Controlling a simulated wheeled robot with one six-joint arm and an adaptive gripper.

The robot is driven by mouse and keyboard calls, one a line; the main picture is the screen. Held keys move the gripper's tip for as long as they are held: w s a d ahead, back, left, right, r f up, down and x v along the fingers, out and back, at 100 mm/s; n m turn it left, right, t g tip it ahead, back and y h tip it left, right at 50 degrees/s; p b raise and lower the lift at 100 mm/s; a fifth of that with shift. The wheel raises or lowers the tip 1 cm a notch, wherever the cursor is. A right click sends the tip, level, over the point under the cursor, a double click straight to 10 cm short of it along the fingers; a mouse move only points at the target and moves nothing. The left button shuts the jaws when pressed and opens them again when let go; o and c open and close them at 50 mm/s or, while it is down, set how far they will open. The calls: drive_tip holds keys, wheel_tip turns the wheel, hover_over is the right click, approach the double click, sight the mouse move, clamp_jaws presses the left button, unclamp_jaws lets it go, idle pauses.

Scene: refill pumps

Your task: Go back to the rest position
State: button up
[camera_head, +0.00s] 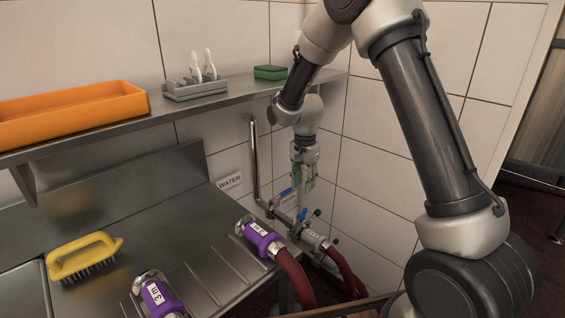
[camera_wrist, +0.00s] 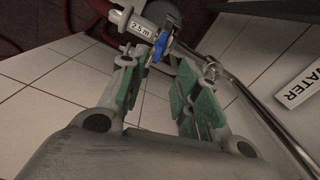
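My gripper (camera_head: 304,178) hangs at the wall beside the steel water pipe (camera_head: 254,165), above the pipe's lower fittings. In the wrist view my gripper (camera_wrist: 160,88) shows its two green-padded fingers apart, with nothing held between them. Beyond the fingertips is a blue valve lever (camera_wrist: 160,46), which also shows in the head view (camera_head: 285,192). A hose coupling labelled 2.5 m (camera_wrist: 140,28) is at the fittings just behind the lever; whether it is fully seated is unclear.
Two purple-collared hose ends (camera_head: 258,238) (camera_head: 158,297) lie on the steel counter (camera_head: 150,215), near a yellow brush (camera_head: 84,256). The shelf (camera_head: 150,112) holds an orange tray (camera_head: 70,110), a grey holder (camera_head: 195,90) and a green sponge (camera_head: 270,72), close to my arm.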

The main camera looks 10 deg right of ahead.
drive_tip(key=s+d+r+n+t, duration=0.1)
drive_tip(key=s+d+r+n, duration=0.2)
drive_tip(key=s+d+r, duration=0.2)
drive_tip(key=s+d+r+n+t, duration=0.2)
drive_tip(key=s+d+r, duration=0.3)
drive_tip(key=s+r, duration=0.6)
drive_tip(key=s+d+r+n+t, duration=0.1)
drive_tip(key=s+d+r+n, duration=0.2)
drive_tip(key=s, duration=1.3)
wheel_tip(320, 180, up, 5)
drive_tip(key=shift+d+n, duration=0.4)
drive_tip(key=shift+d, duration=0.7)
